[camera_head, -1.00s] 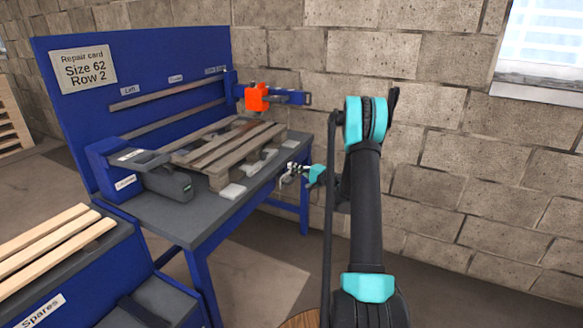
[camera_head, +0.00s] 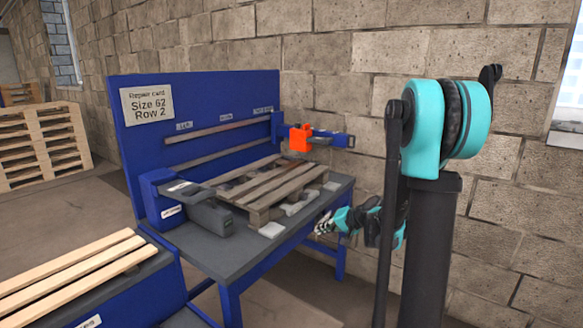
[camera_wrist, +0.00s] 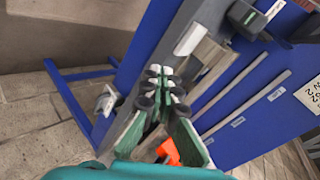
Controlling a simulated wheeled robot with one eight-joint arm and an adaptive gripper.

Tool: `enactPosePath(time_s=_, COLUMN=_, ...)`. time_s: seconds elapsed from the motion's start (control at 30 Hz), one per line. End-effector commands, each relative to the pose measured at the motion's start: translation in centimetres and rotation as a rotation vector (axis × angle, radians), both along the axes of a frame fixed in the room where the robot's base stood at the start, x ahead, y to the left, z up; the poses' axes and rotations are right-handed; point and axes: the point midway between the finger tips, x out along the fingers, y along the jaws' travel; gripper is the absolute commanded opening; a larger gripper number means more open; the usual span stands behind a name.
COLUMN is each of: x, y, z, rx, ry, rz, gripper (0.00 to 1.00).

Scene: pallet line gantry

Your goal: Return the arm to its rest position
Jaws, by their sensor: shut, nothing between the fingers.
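My gripper (camera_head: 325,224) shows in the head view at the front right edge of the blue workbench (camera_head: 231,262), beside the pallet and apart from it. My arm stands folded at the right of that view. In the wrist view my gripper (camera_wrist: 163,84) has its fingers shut together with nothing between them. The wooden pallet (camera_head: 272,189) lies on the bench top. Part of my gripper is small and hard to make out in the head view.
A repair card (camera_head: 147,104) reading "Size 62 Row 2" is on the blue back panel. An orange clamp part (camera_head: 300,138) and a grey device (camera_head: 208,213) flank the pallet. Light slats (camera_head: 70,273) lie on the left bench. Stacked pallets (camera_head: 42,140) stand far left. A block wall is behind.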

Motion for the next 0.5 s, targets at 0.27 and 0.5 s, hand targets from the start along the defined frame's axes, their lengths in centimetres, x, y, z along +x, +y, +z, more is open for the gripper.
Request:
enactPosePath(time_s=0.27, x=-11.0, y=-0.9, z=-1.1, rx=-0.289, ry=0.061, rz=0.073, gripper=0.0)
enactPosePath(time_s=0.5, x=-20.2, y=-3.5, z=-3.1, rx=-0.542, ry=0.107, rz=0.127, gripper=0.0)
